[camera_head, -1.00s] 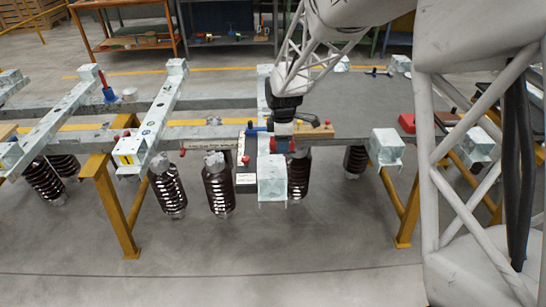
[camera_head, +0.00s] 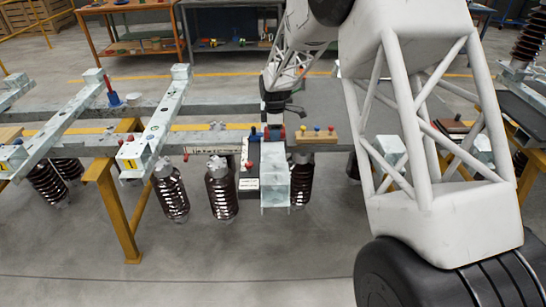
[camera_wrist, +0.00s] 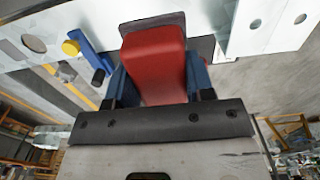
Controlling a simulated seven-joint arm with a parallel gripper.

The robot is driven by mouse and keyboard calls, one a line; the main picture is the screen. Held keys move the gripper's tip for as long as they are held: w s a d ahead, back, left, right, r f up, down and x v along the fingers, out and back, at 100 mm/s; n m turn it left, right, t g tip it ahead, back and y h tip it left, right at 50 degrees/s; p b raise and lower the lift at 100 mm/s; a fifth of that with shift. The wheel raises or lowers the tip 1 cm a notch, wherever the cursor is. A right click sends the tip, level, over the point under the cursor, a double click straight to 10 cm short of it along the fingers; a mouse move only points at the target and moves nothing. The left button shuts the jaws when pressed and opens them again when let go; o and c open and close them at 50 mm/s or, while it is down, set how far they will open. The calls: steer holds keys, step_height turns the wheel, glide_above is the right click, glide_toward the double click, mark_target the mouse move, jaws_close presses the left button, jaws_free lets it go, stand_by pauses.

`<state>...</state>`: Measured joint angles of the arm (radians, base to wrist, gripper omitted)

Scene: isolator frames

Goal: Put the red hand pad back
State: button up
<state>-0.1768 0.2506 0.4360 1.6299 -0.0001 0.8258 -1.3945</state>
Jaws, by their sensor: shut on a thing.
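My gripper (camera_wrist: 155,75) is shut on the red hand pad (camera_wrist: 155,52), with a blue finger on each side of it in the wrist view. The pad's far end lies over or against a dark flat plate (camera_wrist: 184,20); I cannot tell whether they touch. In the head view my gripper (camera_head: 275,112) is over the near beam at the middle of the frame, just behind a pale metal block (camera_head: 276,186). The pad is hard to make out there among small red and blue parts.
A blue clamp with a yellow knob (camera_wrist: 71,48) stands close left of the gripper in the wrist view. A wooden block with coloured knobs (camera_head: 316,135) sits to the right. Brown ribbed insulators (camera_head: 221,192) hang below the beam.

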steer(key=shift+w+a+f, duration=0.15)
steer(key=shift+w+f, duration=0.1)
steer(key=shift+w, duration=0.4)
steer(key=shift+w+a+f, duration=0.15)
steer(key=shift+w+f, duration=0.1)
steer(key=shift+w, duration=0.35)
steer(key=shift+f, duration=0.1)
glide_above(273, 156)
steer(key=shift+f, duration=3.05)
steer(key=shift+f, duration=1.85)
steer(key=shift+f, duration=0.15)
steer(key=o, duration=1)
steer(key=shift+c, duration=0.2)
